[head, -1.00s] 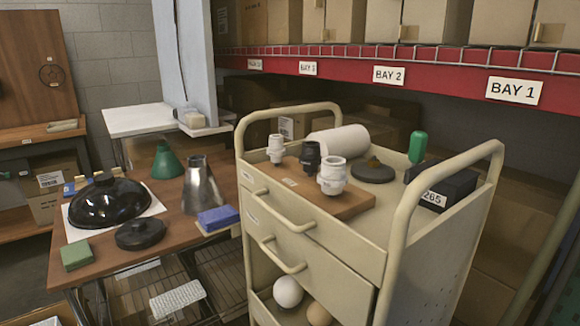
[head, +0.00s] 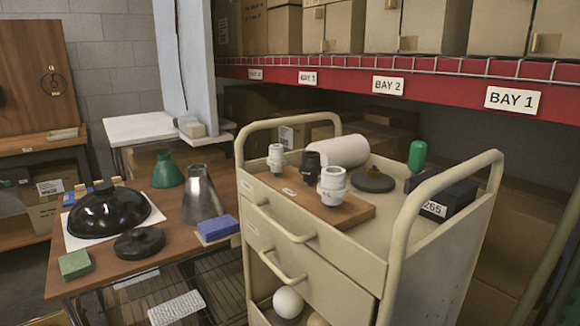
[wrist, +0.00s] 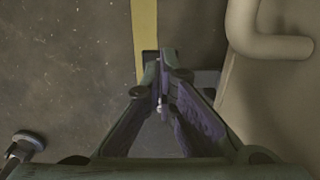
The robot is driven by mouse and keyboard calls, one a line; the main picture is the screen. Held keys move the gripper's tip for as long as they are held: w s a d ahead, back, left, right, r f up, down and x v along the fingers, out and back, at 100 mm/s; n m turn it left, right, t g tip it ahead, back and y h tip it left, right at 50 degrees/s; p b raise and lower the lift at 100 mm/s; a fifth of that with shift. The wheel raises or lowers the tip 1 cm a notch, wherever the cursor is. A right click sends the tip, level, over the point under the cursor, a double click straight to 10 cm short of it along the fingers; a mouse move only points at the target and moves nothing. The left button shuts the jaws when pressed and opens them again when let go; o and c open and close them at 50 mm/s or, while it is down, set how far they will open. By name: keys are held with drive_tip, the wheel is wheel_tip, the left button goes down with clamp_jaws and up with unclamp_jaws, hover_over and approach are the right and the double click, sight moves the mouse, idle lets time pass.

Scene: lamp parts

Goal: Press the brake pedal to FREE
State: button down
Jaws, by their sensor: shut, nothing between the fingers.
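In the wrist view my gripper (wrist: 160,62) points down over the floor, shut and empty. A flat grey piece (wrist: 207,83) shows just right of the fingers, partly hidden behind them; I cannot tell whether it is the brake pedal. No FREE marking is readable. In the head view the cream trolley (head: 330,268) stands at the middle right, with its lower part out of frame. My gripper does not show in the head view.
A beige panel (wrist: 285,100) with a bent tube (wrist: 262,40) stands close right of my gripper. A yellow floor stripe (wrist: 145,25) runs ahead of the fingers. A wooden table (head: 90,283) with lamp parts stands left of the trolley.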

drive_tip(key=shift+s+f+b, duration=0.1)
drive_tip(key=shift+f+b, duration=0.45)
drive_tip(key=shift+f, duration=0.05)
drive_tip(key=shift+s+f+b, duration=0.15)
drive_tip(key=shift+f+b, duration=0.3)
drive_tip(key=shift+f, duration=0.05)
drive_tip(key=shift+w+f+b, duration=0.15)
drive_tip(key=shift+f+b, duration=0.75)
drive_tip(key=shift+b, duration=0.05)
drive_tip(key=shift+w+f+b, duration=0.1)
drive_tip(key=shift+f+b, duration=0.75)
drive_tip(key=shift+b, duration=0.05)
idle(0.5)
drive_tip(key=shift+r, duration=0.15)
drive_tip(key=r+p, duration=0.1)
drive_tip(key=p, duration=0.1)
drive_tip(key=r+p, duration=0.1)
drive_tip(key=p, duration=0.2)
drive_tip(key=shift+s+r, duration=0.25)
drive_tip(key=shift+s, duration=0.05)
drive_tip(key=r+p, duration=0.3)
drive_tip(key=r, duration=0.1)
drive_tip(key=shift+w+r+p, duration=0.1)
drive_tip(key=shift+w+p, duration=0.1)
drive_tip(key=shift+p, duration=0.1)
